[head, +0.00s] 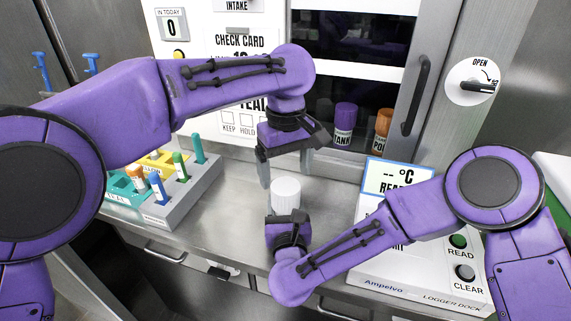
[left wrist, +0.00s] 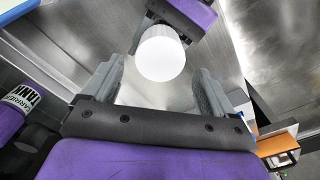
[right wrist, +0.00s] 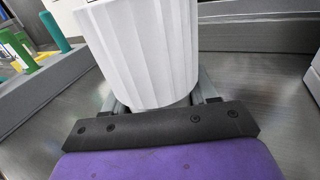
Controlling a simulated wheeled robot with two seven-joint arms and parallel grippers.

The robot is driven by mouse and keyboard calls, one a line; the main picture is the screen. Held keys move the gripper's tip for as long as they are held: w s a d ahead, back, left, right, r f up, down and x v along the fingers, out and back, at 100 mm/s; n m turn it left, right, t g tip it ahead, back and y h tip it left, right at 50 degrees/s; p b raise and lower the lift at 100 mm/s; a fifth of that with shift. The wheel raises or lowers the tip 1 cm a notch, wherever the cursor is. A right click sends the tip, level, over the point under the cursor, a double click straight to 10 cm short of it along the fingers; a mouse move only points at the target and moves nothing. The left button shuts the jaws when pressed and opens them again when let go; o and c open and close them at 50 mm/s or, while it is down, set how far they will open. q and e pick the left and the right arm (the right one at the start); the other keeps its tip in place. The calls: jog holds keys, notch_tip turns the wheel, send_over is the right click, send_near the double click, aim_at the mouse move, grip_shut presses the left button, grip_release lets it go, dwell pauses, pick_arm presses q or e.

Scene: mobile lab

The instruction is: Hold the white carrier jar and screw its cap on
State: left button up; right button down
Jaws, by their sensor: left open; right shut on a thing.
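The white carrier jar (head: 286,205) stands upright at the middle of the steel bench in the head view. A wide, ribbed white cap (right wrist: 150,45) appears on top of it in the right wrist view; how tightly it sits cannot be told. My right gripper (head: 286,216) is shut on the jar low down, from the front. My left gripper (head: 285,172) is open above the jar, fingers pointing down. In the left wrist view the round white top (left wrist: 161,58) lies between and slightly beyond its fingertips (left wrist: 160,80), apart from both.
A grey rack (head: 190,195) with coloured vials stands at left. The logger dock (head: 420,275) is at right, close to my right arm. Purple-capped (head: 345,122) and orange-capped (head: 383,128) jars stand in the cabinet behind, near its door handle (head: 415,95).

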aim_at(286, 186)
pick_arm(q)
notch_tip(286, 186, down, 7)
dwell(0.3)
jog(key=c, duration=1.1)
jog(key=m, duration=1)
jog(key=o, duration=1.2)
